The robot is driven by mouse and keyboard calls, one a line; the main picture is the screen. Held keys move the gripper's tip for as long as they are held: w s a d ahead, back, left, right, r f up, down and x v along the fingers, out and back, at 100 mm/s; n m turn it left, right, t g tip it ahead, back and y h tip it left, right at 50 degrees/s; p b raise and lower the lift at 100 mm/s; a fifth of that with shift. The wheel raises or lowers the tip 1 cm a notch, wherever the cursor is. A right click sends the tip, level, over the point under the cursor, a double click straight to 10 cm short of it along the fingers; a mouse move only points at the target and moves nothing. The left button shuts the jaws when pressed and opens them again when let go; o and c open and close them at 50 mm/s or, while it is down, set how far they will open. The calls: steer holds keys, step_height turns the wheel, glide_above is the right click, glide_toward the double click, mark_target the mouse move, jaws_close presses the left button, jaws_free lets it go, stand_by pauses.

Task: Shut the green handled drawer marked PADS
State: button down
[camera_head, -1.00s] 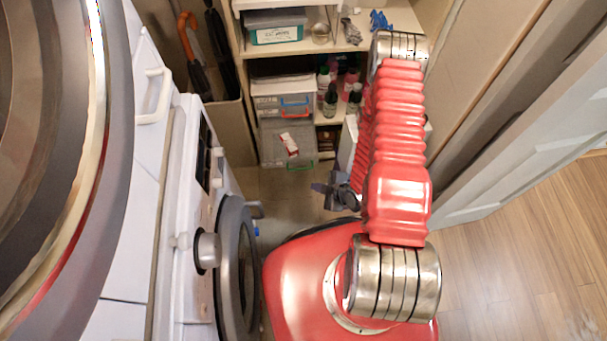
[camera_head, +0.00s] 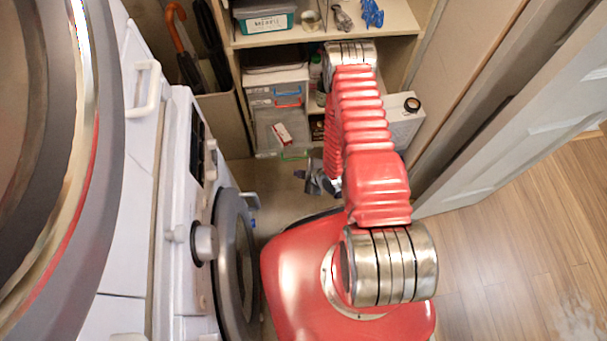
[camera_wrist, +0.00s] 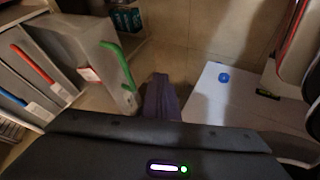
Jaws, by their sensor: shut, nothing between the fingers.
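The green-handled drawer (camera_head: 268,128) is the lowest of a small drawer stack on the shelf unit and stands pulled out, with a red and white box inside. Its green handle (camera_head: 294,156) is at the front edge. In the wrist view the drawer (camera_wrist: 90,42) juts out past its neighbours, with the green handle (camera_wrist: 119,66) at upper left and a pale label on its front, too blurred to read. My gripper (camera_head: 316,182) is shut and empty, just in front and slightly right of the handle; in the wrist view its fingers (camera_wrist: 160,98) appear apart from it.
Blue-handled (camera_head: 289,92) and red-handled (camera_head: 289,104) drawers above look closed. A washing machine (camera_head: 190,200) with its round door ajar stands left. A white box (camera_head: 403,122) is right of my arm, and a white door (camera_head: 510,140) stands further right. Floor shows before the drawer.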

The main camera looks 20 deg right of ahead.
steer(key=shift+w+d+r, duration=0.15)
steer(key=shift+w, duration=0.45)
steer(key=shift+w+d+r, duration=0.15)
steer(key=shift+w, duration=0.45)
steer(key=shift+w+d+r, duration=0.15)
steer(key=shift+w, duration=0.45)
steer(key=shift+a, duration=0.1)
